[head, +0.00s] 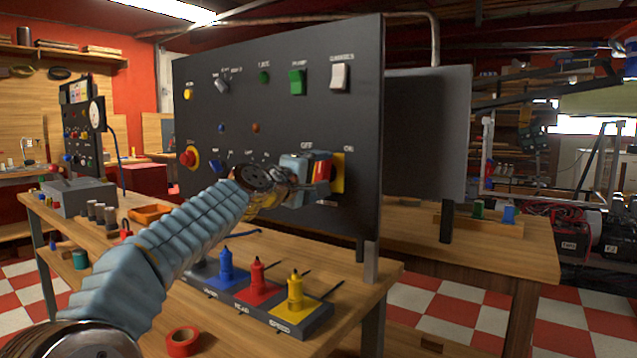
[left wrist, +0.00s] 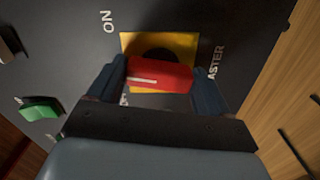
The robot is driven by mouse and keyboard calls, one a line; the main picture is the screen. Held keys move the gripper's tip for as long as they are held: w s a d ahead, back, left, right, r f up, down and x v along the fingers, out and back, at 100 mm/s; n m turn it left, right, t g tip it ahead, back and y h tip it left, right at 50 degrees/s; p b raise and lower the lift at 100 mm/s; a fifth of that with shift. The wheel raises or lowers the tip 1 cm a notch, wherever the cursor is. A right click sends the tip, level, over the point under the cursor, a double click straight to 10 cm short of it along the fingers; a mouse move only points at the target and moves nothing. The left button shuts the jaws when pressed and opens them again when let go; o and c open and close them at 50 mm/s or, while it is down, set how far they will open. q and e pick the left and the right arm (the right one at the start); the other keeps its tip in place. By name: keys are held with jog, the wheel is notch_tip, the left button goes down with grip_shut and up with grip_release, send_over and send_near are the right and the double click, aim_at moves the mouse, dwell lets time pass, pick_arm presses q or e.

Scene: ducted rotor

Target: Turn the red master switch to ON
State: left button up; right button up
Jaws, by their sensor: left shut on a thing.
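The red master switch (left wrist: 160,74) is a red knob with a white line, in front of a yellow plate (left wrist: 185,42). My left gripper (left wrist: 158,80) is shut on the knob, one dark finger on each side. In the left wrist view the white line points left, between the ON lettering above and partly hidden lettering below. In the head view, my left gripper (head: 318,172) is at the panel's lower right and covers much of the switch; the yellow plate (head: 338,172) shows beside it. OFF is printed at upper left and ON at right. My right gripper is not in view.
The dark panel (head: 290,120) stands on a wooden bench and carries a green switch (head: 297,81), a white switch (head: 340,77) and a red button (head: 188,157). Below my left arm are blue (head: 227,266), red (head: 258,275) and yellow (head: 295,290) levers. Red tape (head: 183,342) lies nearby.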

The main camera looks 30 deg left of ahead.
pick_arm(q)
jog(key=m+b, duration=0.1)
jog(key=m, duration=0.2)
jog(key=shift+f+m+b, duration=0.3)
jog(key=shift+b, duration=0.05)
jog(key=shift+m+b, duration=0.75)
jog(key=shift+m, duration=0.85)
jog(key=o, duration=1)
jog(key=shift+r, duration=0.1)
jog(key=shift+s+a, duration=0.1)
jog(key=shift+s, duration=0.3)
jog(key=s+b, duration=0.1)
jog(key=s, duration=0.3)
jog(key=s+b, duration=0.1)
jog(key=s, duration=0.3)
jog(key=s+a+b, duration=0.1)
jog(key=s, duration=0.4)
